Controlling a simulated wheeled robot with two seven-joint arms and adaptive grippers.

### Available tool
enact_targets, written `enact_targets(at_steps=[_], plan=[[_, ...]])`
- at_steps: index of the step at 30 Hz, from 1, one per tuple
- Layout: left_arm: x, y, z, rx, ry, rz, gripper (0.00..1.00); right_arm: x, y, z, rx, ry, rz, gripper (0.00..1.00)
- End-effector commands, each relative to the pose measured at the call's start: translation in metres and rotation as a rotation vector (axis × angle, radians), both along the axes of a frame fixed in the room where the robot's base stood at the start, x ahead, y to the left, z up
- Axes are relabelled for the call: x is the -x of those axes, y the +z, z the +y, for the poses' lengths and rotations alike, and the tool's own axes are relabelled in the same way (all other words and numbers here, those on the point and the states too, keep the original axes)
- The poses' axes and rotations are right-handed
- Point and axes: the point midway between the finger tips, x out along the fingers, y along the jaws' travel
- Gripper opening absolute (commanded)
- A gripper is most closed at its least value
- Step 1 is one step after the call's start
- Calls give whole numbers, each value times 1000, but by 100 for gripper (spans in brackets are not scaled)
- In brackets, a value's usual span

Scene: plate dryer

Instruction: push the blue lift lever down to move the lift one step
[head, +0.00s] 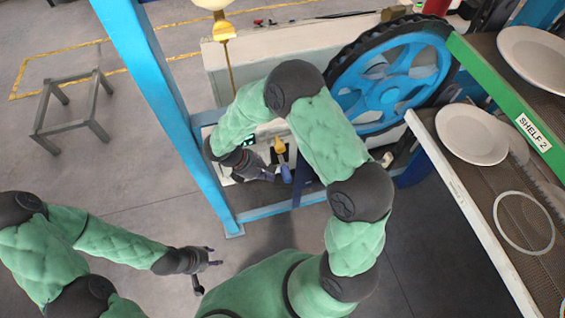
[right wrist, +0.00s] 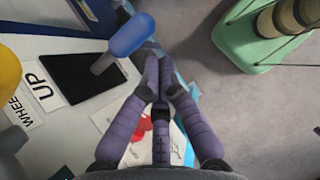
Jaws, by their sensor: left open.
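The blue lift lever (right wrist: 130,35) has a rounded blue handle on a grey stalk in the right wrist view. The stalk rises from a black plate (right wrist: 75,80) beside a label reading "UP" (right wrist: 42,85). My right gripper (right wrist: 158,62) has its purple fingers drawn together at the tips, just right of and below the handle, with nothing seen between them. I cannot tell whether they touch the lever. In the head view my right gripper (head: 272,174) is by the lever (head: 286,174) on the machine's panel. My left gripper (head: 213,256) is open and empty over the floor.
A yellow knob (head: 279,145) stands near the lever. A large blue wheel (head: 388,84) is behind, and a blue frame post (head: 160,85) rises on the left. Shelves with white plates (head: 471,134) stand on the right. Floor around my left gripper is clear.

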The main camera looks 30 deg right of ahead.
Motion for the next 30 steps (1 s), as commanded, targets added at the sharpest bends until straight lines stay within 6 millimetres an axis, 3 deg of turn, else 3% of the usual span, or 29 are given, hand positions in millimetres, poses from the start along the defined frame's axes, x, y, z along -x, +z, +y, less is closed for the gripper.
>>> enact_targets(at_steps=[3,9,22,30], plan=[[0,7,0,0,0,0,44,-8,18,-5,43,28,-6,0],[0,8,0,0,0,0,44,-11,25,-8,66,43,-7,0],[0,5,0,0,0,0,44,-11,21,-10,65,41,-8,0],[0,-8,0,0,0,0,44,-6,3,-22,64,38,-7,0]])
